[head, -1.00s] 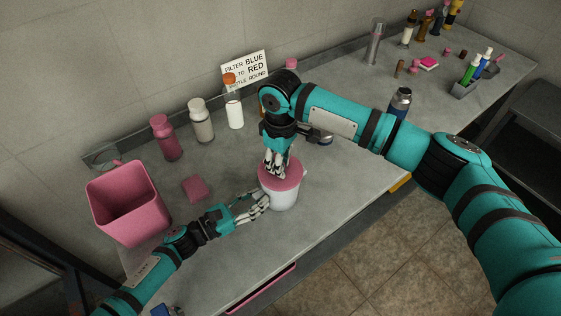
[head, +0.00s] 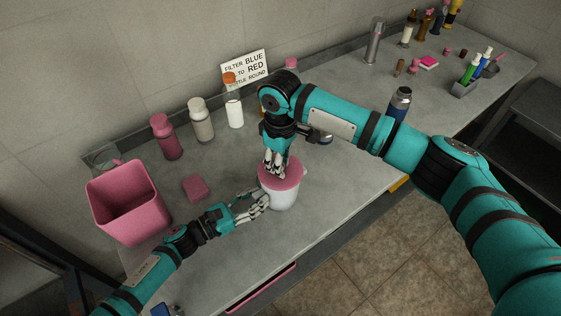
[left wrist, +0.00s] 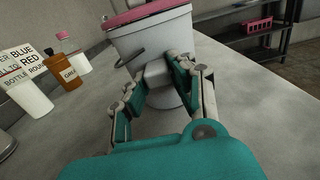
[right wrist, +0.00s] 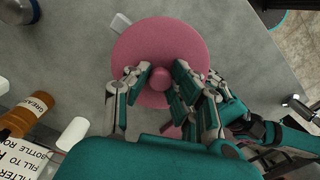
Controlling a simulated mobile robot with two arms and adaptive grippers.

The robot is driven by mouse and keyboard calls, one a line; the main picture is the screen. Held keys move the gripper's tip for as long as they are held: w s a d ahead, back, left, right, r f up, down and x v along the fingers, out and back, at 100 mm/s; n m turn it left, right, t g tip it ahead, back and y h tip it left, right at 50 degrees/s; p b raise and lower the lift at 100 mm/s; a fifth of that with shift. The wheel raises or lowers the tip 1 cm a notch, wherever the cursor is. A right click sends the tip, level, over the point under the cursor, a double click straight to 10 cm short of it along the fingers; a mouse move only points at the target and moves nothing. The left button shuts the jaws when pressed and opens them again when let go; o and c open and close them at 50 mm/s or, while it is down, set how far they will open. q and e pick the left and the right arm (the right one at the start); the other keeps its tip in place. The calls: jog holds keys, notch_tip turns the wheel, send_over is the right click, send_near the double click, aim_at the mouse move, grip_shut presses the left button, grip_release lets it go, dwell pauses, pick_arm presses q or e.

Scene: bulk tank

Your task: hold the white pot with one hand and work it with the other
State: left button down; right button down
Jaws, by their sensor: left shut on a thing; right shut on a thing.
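The white pot (head: 284,200) stands upright near the front edge of the counter, with a round pink lid (head: 290,176) on it. My left gripper (head: 263,201) is low at the pot's left side. In the left wrist view it is shut on a pale handle block (left wrist: 157,75) that juts from the white pot wall (left wrist: 155,42). My right gripper (head: 275,172) points down from above. In the right wrist view its fingers are shut around the small round knob (right wrist: 190,79) at the middle of the lid (right wrist: 150,50). The fingers partly cover the knob and lid.
A pink bin (head: 128,205) and a pink sponge-like block (head: 196,188) lie left on the grey counter. Several bottles and a sign (head: 245,68) stand along the wall. A dark flask (head: 400,103) stands behind my right arm. Bare counter lies in front of the pot.

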jog(key=c, duration=0.6)
grip_release()
jog(key=shift+r, duration=3.5)
jog(key=shift+c, duration=0.2)
grip_shut()
jog(key=shift+f, duration=0.2)
